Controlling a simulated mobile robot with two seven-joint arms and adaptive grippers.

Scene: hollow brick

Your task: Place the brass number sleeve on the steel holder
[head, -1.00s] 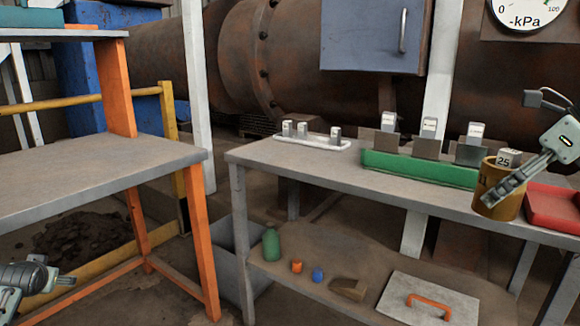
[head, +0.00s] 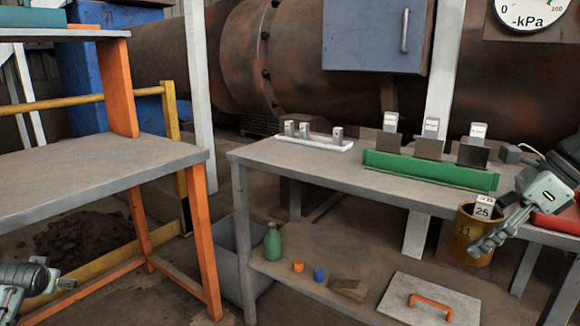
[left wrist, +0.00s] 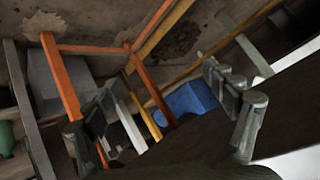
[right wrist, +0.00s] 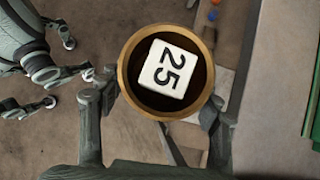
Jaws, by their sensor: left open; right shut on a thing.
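The brass sleeve (head: 467,240), marked 11, is a round, wide ring in my right gripper (head: 492,236), in front of the table's edge. The right wrist view shows its rim (right wrist: 128,82) between the two fingers. A white block marked 25 (head: 484,207) sits in its mouth and also shows in the right wrist view (right wrist: 165,70). Small steel pieces (head: 337,133) stand on a white tray, and label-topped steel posts (head: 431,128) stand behind a green rack; I cannot tell which is the steel holder. My left gripper (head: 52,280) is open and empty, far left.
The green rack (head: 430,170) with upright plates lies along the table (head: 330,168). A red tray (head: 552,222) is partly behind my right arm. The lower shelf holds a green bottle (head: 272,243) and a plate with an orange handle (head: 430,299). The table's front left is clear.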

